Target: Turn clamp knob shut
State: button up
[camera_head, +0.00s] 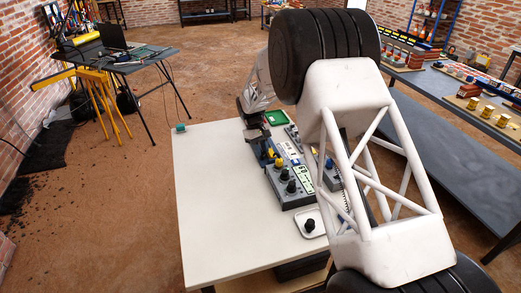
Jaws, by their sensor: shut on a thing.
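My gripper (262,152) reaches down over the far left end of a grey device (298,201) on the white table. It is shut on a small knob there, which looks like the clamp knob, but the fingers hide most of it. Yellow parts (278,162) show right at the fingertips. Two black knobs (291,186) stand upright on the near part of the device, apart from the gripper. How far the held knob is turned cannot be seen.
A green tray (277,117) lies behind the device. A white tray (302,222) with a black knob (310,225) sits in front. My arm covers the table's right side.

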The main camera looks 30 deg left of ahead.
jog(key=m+g+y, duration=0.1)
jog(key=m, duration=0.5)
jog(key=shift+w+d+m+g+y, duration=0.1)
jog(key=shift+w+m+g+y, duration=0.05)
jog(key=shift+m+g+y, duration=0.2)
jog(key=o, duration=0.9)
jog(key=shift+d, duration=0.1)
